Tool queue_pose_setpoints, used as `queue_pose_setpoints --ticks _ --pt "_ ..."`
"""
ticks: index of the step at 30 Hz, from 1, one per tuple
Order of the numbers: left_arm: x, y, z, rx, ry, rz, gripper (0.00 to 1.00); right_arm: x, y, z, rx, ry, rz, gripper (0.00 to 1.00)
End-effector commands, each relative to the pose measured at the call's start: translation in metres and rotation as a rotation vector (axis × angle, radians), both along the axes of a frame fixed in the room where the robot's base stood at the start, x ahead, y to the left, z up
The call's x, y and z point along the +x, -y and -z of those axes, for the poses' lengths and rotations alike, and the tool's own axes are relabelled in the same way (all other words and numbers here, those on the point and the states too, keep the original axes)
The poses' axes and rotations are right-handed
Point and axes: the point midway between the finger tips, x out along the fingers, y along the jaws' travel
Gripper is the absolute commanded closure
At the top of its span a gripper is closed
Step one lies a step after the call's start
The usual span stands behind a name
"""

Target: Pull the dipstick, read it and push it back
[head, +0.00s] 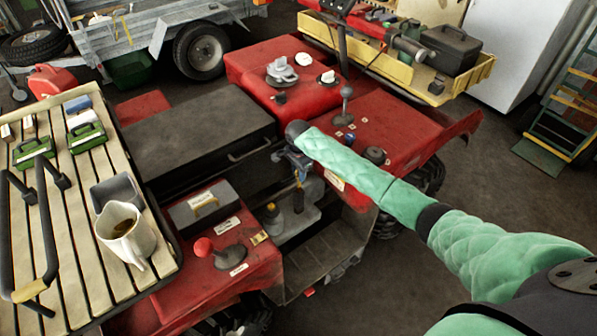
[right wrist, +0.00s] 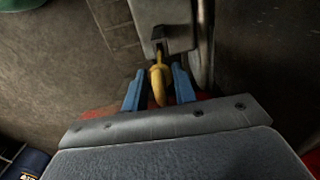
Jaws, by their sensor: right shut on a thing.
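The dipstick's yellow loop handle (right wrist: 158,84) shows in the right wrist view between the two blue fingers of my right gripper (right wrist: 159,88). The gripper is shut on it. The stem runs from the loop to a grey metal part (right wrist: 163,28); how deep it sits cannot be told. In the head view my right gripper (head: 300,178) points down into the open bay of the red quad (head: 400,125), above the grey engine part (head: 297,217). The marked end of the dipstick is not visible. My left gripper is not in view.
A slatted rack (head: 75,200) at left carries a cream jug (head: 125,236), a grey box and green boxes. A red-knobbed lever (head: 203,247) and a black-knobbed lever (head: 346,95) stand beside the bay. A black box (head: 195,130) lies left of it. A yellow tray (head: 470,75) stands behind.

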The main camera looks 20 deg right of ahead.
Motion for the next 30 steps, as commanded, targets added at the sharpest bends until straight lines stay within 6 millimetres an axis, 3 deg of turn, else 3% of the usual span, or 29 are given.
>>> queue_pose_setpoints --ticks 30 --pt "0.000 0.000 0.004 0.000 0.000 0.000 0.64 0.000 0.000 0.025 0.000 0.000 0.000 0.94"
